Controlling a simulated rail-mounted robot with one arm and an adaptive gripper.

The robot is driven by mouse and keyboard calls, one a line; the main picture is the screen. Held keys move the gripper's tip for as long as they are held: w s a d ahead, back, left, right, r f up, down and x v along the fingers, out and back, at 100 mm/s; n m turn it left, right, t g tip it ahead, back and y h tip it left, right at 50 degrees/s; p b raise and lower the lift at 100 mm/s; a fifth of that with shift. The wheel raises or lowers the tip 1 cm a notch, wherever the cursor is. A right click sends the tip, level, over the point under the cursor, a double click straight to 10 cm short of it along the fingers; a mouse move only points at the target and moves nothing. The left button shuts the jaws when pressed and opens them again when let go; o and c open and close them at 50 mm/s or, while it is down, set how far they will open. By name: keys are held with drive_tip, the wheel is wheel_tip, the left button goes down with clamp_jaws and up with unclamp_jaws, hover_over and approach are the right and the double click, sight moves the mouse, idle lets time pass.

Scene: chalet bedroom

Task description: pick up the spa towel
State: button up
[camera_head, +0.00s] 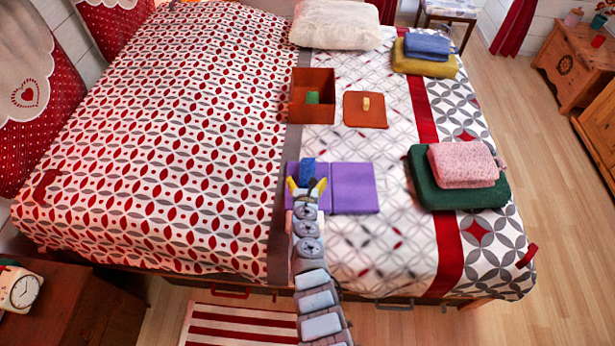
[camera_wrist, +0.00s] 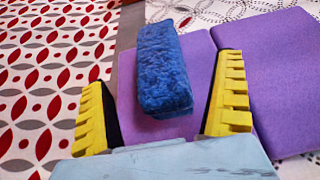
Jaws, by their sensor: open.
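A blue, fuzzy, block-shaped towel (camera_head: 308,170) lies on the left part of an open purple folder-like object (camera_head: 354,188) on the bed. In the wrist view the blue towel (camera_wrist: 165,65) lies ahead of and between my yellow fingers, with purple showing on both sides. My gripper (camera_head: 307,187) is open and empty at the towel's near end. Its fingers seem apart from the towel. Other folded towels lie on the bed: a pink one (camera_head: 464,165) on a green one (camera_head: 425,190), and a blue one (camera_head: 428,46) on a yellow one (camera_head: 443,69). No label tells which is the spa towel.
An open orange-brown box (camera_head: 299,113) with a small green item inside stands beyond the purple object. Its likely lid (camera_head: 362,119) lies to the right. A white pillow (camera_head: 336,24) is at the far end. The red-patterned left side of the bed (camera_head: 170,140) is clear.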

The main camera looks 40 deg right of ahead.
sight(307, 174)
drive_tip(key=shift+b+x, duration=1.8)
drive_tip(key=shift+x, duration=0.35)
drive_tip(key=shift+r, duration=0.1)
drive_tip(key=c, duration=1.3)
drive_tip(key=shift+r, duration=0.1)
drive_tip(key=shift+c, duration=0.2)
